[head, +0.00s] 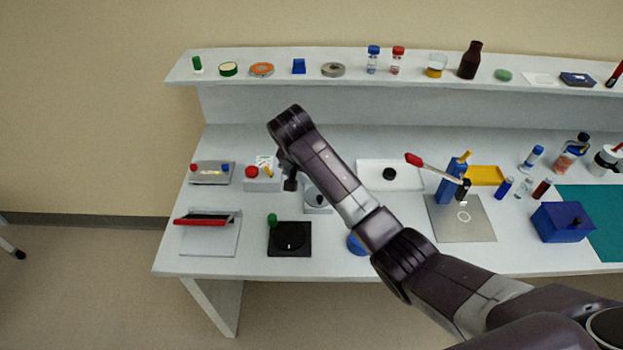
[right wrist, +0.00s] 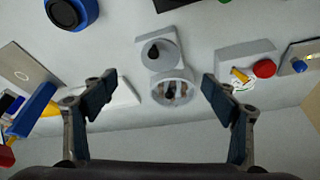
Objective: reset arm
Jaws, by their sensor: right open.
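My right arm reaches in from the lower right of the head view, across the bench, and ends at my right gripper (head: 290,182), which is small and partly hidden by its own wrist. In the right wrist view my right gripper (right wrist: 161,92) has its two fingers wide apart with nothing between them. Beyond the fingers is a grey device (right wrist: 150,62) with a black knob and a round cup. That device also shows in the head view (head: 318,210), partly behind the arm. My left gripper is not in view.
A box with a red button (head: 262,182) stands close to the right gripper. A black plate with a green knob (head: 290,240) and a red-lidded tray (head: 210,235) lie nearer the front. A blue round thing (head: 356,246) is partly behind the arm. The raised shelf (head: 210,75) holds several small items.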

